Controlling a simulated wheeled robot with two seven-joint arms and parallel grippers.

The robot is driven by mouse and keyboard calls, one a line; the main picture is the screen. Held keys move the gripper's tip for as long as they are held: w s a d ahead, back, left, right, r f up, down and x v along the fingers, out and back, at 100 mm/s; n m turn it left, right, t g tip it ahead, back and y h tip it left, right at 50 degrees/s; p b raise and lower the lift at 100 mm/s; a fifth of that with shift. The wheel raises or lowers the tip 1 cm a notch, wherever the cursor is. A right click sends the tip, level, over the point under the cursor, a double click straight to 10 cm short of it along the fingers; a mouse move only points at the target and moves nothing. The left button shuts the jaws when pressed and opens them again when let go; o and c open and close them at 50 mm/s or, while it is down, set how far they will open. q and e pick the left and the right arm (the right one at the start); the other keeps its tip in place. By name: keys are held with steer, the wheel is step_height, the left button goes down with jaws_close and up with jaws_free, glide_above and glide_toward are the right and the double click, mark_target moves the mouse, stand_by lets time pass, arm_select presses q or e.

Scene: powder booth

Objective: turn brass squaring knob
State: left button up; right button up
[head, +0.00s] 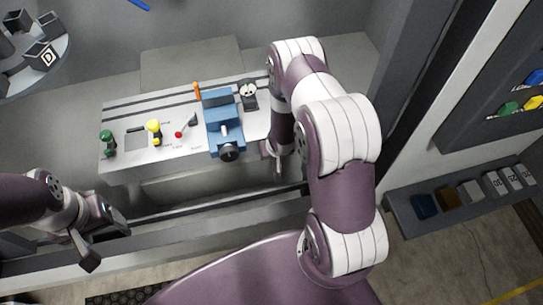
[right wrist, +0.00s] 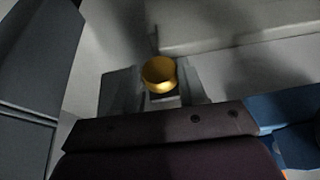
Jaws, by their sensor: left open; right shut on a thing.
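The brass squaring knob (right wrist: 160,72) shows in the right wrist view as a round golden piece. It sits between the grey fingers of my right gripper (right wrist: 158,88), which is shut on it. In the head view my right gripper (head: 275,165) is at the right end of the grey bench panel, mostly covered by my own arm, and the knob is hidden there. My left gripper (head: 105,245) is open and empty at the lower left, in front of the panel and apart from it.
The bench panel (head: 125,165) carries a blue vise (head: 215,105) with a black knob (head: 228,152), and green (head: 107,138), yellow (head: 154,128) and red (head: 179,134) controls. A round tray (head: 65,50) with blocks stands upper left. A shelf (head: 430,225) with boxes is at right.

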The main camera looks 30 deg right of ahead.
steer(key=shift+d+r+y+p, duration=0.1)
steer(key=shift+d+y+p, duration=0.05)
steer(key=shift+y+p, duration=0.3)
steer(key=shift+y, duration=0.35)
steer(key=o, duration=1.1)
steer(key=shift+c, duration=0.2)
steer(key=v, duration=1.2)
steer(key=shift+s+b, duration=0.3)
steer(key=shift+s, duration=0.05)
steer(key=shift+r, duration=0.15)
